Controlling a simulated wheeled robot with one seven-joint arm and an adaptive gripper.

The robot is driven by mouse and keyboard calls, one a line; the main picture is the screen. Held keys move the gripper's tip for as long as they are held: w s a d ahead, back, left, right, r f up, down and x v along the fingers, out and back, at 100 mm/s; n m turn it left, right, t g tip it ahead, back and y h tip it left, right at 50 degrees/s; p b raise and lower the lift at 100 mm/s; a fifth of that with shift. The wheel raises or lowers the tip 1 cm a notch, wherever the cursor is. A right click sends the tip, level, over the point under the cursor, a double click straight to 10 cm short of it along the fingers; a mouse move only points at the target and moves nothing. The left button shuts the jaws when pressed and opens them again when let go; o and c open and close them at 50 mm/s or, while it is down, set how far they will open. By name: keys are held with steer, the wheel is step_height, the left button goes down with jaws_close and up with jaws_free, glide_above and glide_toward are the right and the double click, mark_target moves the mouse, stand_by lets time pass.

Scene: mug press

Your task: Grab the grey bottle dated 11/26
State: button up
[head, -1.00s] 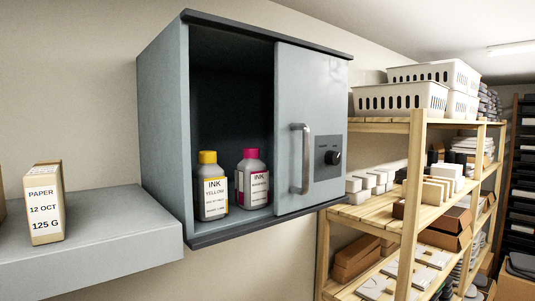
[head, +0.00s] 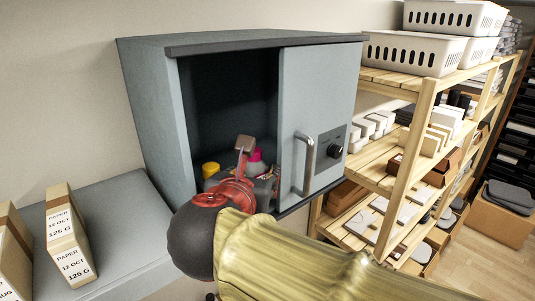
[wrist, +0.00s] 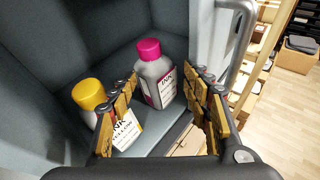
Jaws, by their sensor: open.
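My gripper (wrist: 163,82) is open and empty, pointing into the cabinet; I see no contact with either bottle. In the head view my gripper (head: 250,172) hides most of the magenta-capped bottle (head: 256,156) and the lower yellow-capped bottle (head: 210,169).
The cabinet's sliding door (head: 318,105), with a handle (head: 308,165), covers its right half, close to the gripper's right side. A grey shelf (head: 120,215) with paper boxes (head: 70,235) is at left. Wooden shelving (head: 420,115) with white baskets (head: 415,52) is at right.

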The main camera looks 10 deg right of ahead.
mark_target(256, 149)
steer(key=shift+n+t, duration=0.3)
steer(key=shift+n, duration=0.4)
steer(key=w, duration=0.2)
steer(key=w+r+p, duration=0.1)
steer(key=w, duration=0.2)
steer(key=w+p, duration=0.1)
steer(key=w, duration=0.1)
steer(key=shift+w+r, duration=0.15)
steer(key=shift+p+x, duration=0.4)
steer(key=shift+x, duration=0.4)
steer(key=x, duration=0.3)
steer(key=shift+w+d+f+p, duration=0.2)
steer(key=shift+w+f+p, duration=0.1)
steer(key=shift+p, duration=0.1)
steer(key=shift+w, duration=0.1)
steer(key=c, duration=0.3)
jaws_close()
steer(key=shift+r, duration=0.1)
